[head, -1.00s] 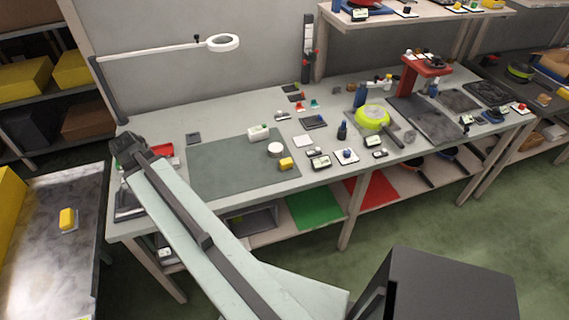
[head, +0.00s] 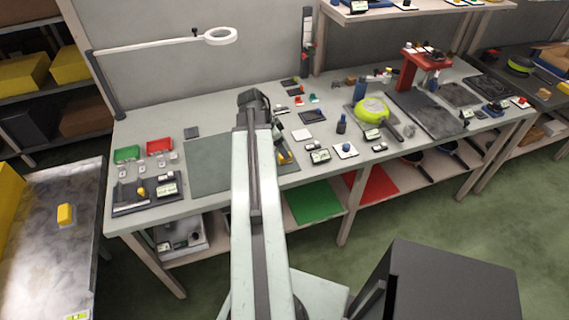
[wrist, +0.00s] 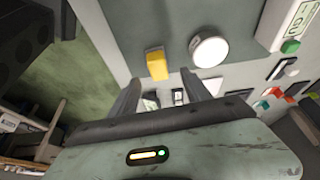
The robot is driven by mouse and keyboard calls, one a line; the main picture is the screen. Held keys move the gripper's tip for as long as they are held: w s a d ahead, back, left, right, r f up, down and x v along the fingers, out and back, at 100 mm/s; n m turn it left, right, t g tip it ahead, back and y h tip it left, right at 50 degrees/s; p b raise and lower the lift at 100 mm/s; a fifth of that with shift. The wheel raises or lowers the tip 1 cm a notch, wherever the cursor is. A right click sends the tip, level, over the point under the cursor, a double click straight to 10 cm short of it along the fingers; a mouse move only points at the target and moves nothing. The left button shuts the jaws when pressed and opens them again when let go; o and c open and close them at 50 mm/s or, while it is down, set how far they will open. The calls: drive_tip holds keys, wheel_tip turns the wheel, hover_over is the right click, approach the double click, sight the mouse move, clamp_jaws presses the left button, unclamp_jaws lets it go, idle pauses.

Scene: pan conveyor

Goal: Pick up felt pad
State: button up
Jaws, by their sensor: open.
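No item is clearly marked as the felt pad. A round white disc (wrist: 209,50) lies on the grey-green mat in the wrist view and could be it, but I cannot tell.
The grey-green mat (head: 208,172) has free room on its left. A white device with a green button (wrist: 286,24) is near the disc. Small labelled devices (head: 320,155) line the front edge. A dark tray (head: 128,203) is at the left.

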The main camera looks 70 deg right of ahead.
drive_tip(key=b+x, duration=0.5)
drive_tip(key=shift+a+f, duration=0.25)
drive_tip(key=shift+r, duration=0.2)
clamp_jaws()
wheel_tip(320, 180, up, 10)
drive_tip(key=p, duration=1)
